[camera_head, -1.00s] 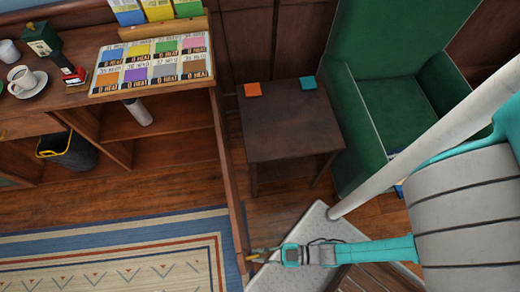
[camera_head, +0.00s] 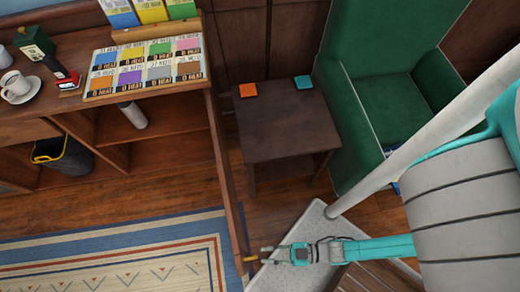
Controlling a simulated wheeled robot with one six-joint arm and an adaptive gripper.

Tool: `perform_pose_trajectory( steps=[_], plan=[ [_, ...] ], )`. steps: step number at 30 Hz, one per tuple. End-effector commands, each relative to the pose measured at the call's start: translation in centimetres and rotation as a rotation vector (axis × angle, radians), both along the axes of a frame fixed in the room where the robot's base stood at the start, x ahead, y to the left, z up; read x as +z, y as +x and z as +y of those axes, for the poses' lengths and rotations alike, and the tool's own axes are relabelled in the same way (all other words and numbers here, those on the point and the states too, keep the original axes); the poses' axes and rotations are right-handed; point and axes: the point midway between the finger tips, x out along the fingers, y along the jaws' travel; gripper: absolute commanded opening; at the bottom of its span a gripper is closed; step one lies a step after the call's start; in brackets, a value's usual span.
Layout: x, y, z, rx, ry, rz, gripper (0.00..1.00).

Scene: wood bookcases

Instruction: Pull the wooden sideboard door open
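The wooden sideboard (camera_head: 50,128) is at the left with its open compartments facing the rug. Its door (camera_head: 226,185) stands swung well out, seen almost edge-on as a long narrow panel running toward the bottom of the view. A small brass-coloured handle (camera_head: 249,259) is near the door's free end. My gripper (camera_head: 263,255) is just right of this handle, with its fingertips pointing left at it. The fingers look parted, with a small gap to the handle; contact is hard to judge at this size.
A dark side table (camera_head: 288,118) with orange and teal coasters and a green armchair (camera_head: 395,108) stand right of the door. A grey bottle (camera_head: 134,114) and a dark basket (camera_head: 66,156) are in the sideboard. A patterned rug (camera_head: 120,262) lies in front.

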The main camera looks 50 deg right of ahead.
Motion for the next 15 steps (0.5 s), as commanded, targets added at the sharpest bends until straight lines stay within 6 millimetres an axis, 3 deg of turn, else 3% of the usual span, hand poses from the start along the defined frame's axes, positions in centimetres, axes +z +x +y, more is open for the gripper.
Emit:
perform_pose_trajectory(
  steps=[6, 15],
  plan=[
    [-0.1, -3.4, -3.1, -0.002, -0.001, 0.003, 0.22],
    [0.0, -6.1, -5.4, -0.003, 0.001, 0.0, 0.22]
  ],
)
